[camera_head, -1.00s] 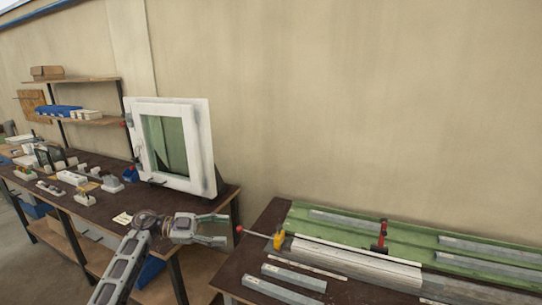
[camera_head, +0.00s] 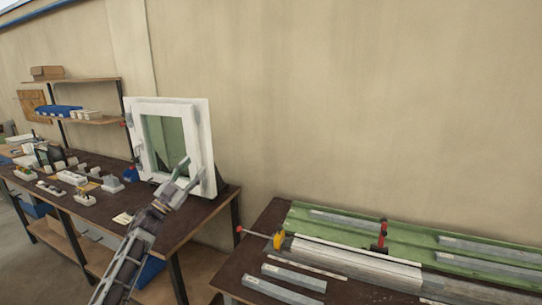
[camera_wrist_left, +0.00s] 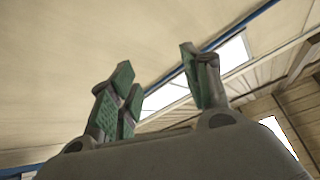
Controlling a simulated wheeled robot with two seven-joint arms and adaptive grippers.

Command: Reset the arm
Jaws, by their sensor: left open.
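My left arm comes in from the bottom left in the head view. Its gripper (camera_head: 189,174) points up in front of the lower part of a white window frame (camera_head: 205,140). In the left wrist view the gripper's green-padded fingers (camera_wrist_left: 160,88) stand apart with nothing between them. Behind them are the ceiling, wall and a bright window strip. My right gripper is not in view.
The left bench (camera_head: 190,222) carries the window frame and several small parts. The right bench (camera_head: 240,265) holds a green board (camera_head: 340,225), metal profiles (camera_head: 293,276) and a clamp with a yellow part (camera_head: 278,240). Shelves (camera_head: 85,82) hang on the wall.

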